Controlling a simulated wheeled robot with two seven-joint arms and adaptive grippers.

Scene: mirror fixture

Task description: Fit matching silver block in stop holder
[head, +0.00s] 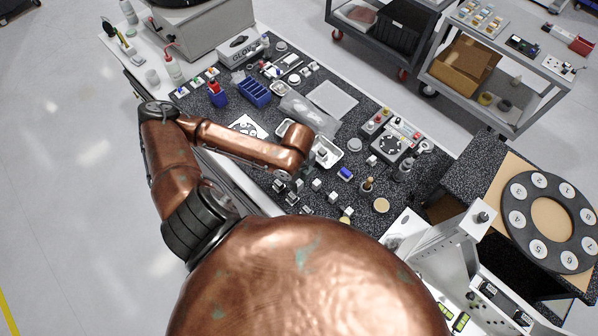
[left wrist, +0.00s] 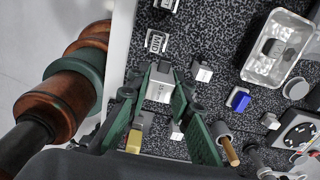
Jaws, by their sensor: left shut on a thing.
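My left gripper (left wrist: 163,78) shows large in the left wrist view, its green fingers closed on a silver block (left wrist: 160,90) over the dark speckled worktop. In the head view the same gripper (head: 283,184) is small and partly hidden below the copper wrist, near the worktop's front edge. Other silver blocks stand near it: one (left wrist: 202,72) just right of the fingers and one with dark slots or marks (left wrist: 156,41) beyond them. In the head view small blocks (head: 317,184) stand right of the gripper. I cannot tell which piece is the stop holder. My right gripper is out of view.
A clear-walled tray (left wrist: 277,47) and a blue piece (left wrist: 239,100) lie to the right. A wooden peg (left wrist: 229,151) stands near the right finger. In the head view a blue bin (head: 254,92) and a numbered ring (head: 515,220) lie farther off. The worktop is crowded with small parts.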

